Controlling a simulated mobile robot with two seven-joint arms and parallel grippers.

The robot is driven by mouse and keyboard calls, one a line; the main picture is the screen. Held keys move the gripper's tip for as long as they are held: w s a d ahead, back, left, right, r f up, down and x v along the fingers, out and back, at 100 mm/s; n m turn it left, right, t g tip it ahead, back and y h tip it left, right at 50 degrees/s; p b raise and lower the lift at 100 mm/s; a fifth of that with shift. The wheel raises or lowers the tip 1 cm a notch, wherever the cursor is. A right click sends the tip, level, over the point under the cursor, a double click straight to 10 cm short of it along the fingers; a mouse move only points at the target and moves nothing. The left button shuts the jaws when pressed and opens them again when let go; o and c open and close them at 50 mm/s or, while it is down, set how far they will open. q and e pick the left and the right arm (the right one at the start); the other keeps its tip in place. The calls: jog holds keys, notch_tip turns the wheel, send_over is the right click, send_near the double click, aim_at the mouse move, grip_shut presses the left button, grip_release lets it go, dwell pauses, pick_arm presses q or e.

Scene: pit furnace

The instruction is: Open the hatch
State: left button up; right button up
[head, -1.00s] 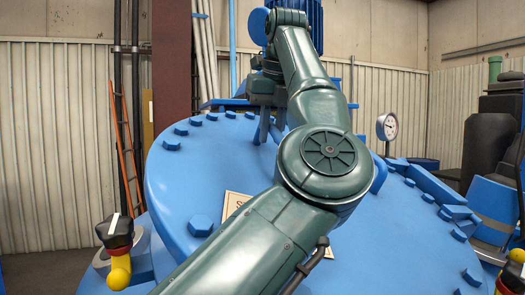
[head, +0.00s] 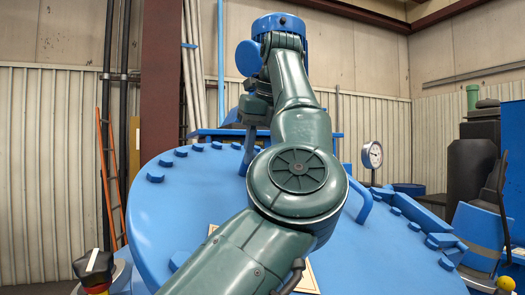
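The hatch is a large round blue lid (head: 190,205) with bolts along its rim, lying on the furnace in the head view. A curved blue bar (head: 366,202), possibly a handle, rises from the lid right of my arm. My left arm reaches across the lid and hides its middle. My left gripper (head: 249,148) points down over the far part of the lid. Its fingers are small and partly merged with blue parts behind, so I cannot tell whether they touch or hold anything. My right gripper is out of view.
A dial gauge (head: 372,154) stands behind the lid on the right. A black, red and yellow knob (head: 95,264) is at the lower left. A pale plate (head: 305,278) on the lid is mostly covered by my arm. An orange ladder (head: 108,180) leans at the back wall.

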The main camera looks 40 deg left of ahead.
pick_arm(q)
jog(key=shift+v, duration=2.6)
jog(key=s+d+b, duration=0.1)
jog(key=s+d, duration=0.3)
jog(key=d, duration=0.7)
jog(key=shift+s+d, duration=0.15)
jog(key=shift+s, duration=0.1)
jog(key=shift+f, duration=0.1)
